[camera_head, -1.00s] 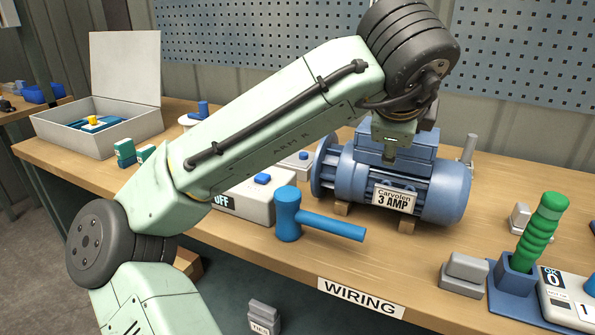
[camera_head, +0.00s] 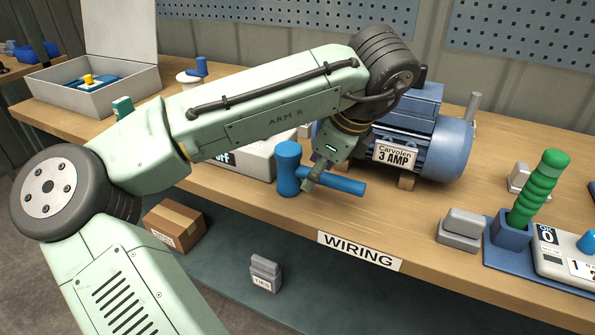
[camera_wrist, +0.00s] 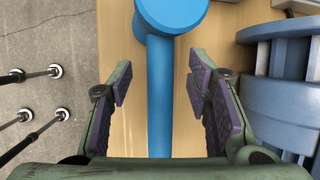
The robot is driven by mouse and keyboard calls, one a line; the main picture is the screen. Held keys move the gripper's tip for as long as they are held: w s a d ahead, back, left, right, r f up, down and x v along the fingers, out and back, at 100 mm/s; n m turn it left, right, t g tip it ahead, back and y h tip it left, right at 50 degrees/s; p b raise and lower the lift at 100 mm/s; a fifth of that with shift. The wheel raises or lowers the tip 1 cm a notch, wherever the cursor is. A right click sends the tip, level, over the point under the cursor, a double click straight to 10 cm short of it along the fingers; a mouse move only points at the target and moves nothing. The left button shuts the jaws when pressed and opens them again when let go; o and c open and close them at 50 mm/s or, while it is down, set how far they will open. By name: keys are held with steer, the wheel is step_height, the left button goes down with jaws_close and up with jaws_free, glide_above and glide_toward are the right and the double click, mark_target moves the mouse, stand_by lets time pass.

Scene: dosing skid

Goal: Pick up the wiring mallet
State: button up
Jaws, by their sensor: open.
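The blue wiring mallet (camera_head: 288,168) is on the wooden bench near its front edge, behind the WIRING label. Its head is at the left and its handle points right. In the wrist view the mallet handle (camera_wrist: 160,95) runs between my two purple-padded fingers, with the head at the top. My gripper (camera_head: 312,184) is at the handle, close to the head, and part of the handle is hidden behind it. In the wrist view my gripper (camera_wrist: 160,90) is open, with a gap on each side of the handle.
The blue motor (camera_head: 425,140), labelled Carvolen 3 AMP, stands close behind and right of the handle. A grey box marked OFF (camera_head: 257,160) is just left of the mallet. Grey blocks (camera_head: 462,228) and a green-handled tool (camera_head: 538,190) are farther right. The bench front between is clear.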

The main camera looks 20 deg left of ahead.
steer(key=shift+x, duration=1.25)
steer(key=shift+c, duration=0.5)
jaws_close()
steer(key=shift+r, duration=0.1)
